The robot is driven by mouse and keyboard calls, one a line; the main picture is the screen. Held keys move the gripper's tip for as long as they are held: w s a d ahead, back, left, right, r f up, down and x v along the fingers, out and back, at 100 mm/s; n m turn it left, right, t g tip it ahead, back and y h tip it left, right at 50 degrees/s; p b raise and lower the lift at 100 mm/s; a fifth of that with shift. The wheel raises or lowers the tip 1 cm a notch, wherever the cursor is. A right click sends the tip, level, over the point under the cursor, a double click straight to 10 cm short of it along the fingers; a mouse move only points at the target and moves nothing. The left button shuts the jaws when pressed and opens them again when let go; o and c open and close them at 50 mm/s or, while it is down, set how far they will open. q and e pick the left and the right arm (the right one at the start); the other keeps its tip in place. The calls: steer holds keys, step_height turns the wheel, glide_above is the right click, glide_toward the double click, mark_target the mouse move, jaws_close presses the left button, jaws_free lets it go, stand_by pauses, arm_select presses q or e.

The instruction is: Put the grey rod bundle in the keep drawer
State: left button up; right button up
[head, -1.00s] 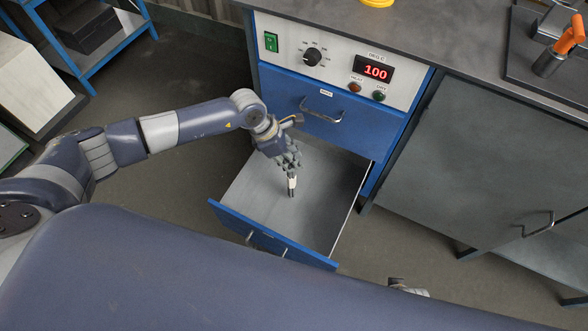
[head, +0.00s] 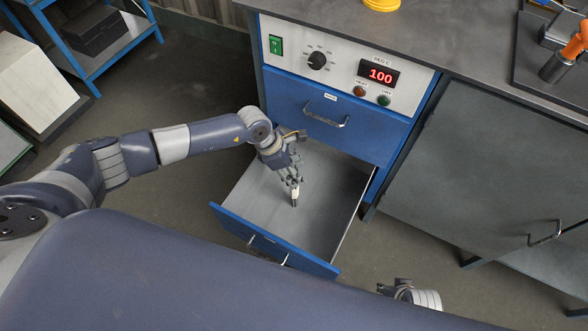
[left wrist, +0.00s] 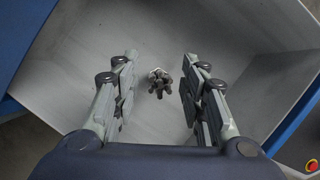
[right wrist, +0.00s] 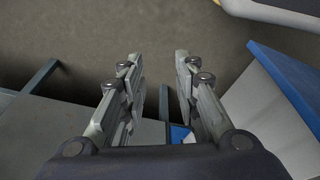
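The lower blue drawer (head: 245,190) is pulled out and has a bare grey inside. My left gripper (head: 295,182) points down into it. The grey rod bundle (head: 295,200), with a pale band, is upright just below and between the fingertips. In the left wrist view, the bundle (left wrist: 160,82) is seen end-on between the fingers, with a gap on both sides, so the gripper (left wrist: 158,85) is open. I cannot tell whether the bundle touches the drawer floor. My right gripper (head: 392,287) is low at the right; its fingers (right wrist: 160,75) are apart and empty.
The upper drawer (head: 325,112) is shut, below a control panel (head: 350,68) reading 100. A grey cabinet door (head: 465,170) stands to the right. A blue shelf rack (head: 100,60) is at the back left. The drawer has free room around the bundle.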

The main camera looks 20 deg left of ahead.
stand_by(0.3)
arm_select(q)
steer(key=p+v, duration=0.2)
steer(key=v, duration=1)
steer(key=shift+r, duration=0.15)
arm_select(e)
steer(key=s+f, duration=0.3)
steer(key=f, duration=0.3)
steer(key=shift+s+d, duration=0.2)
steer(key=shift+d, duration=0.05)
steer(key=shift+f, duration=0.1)
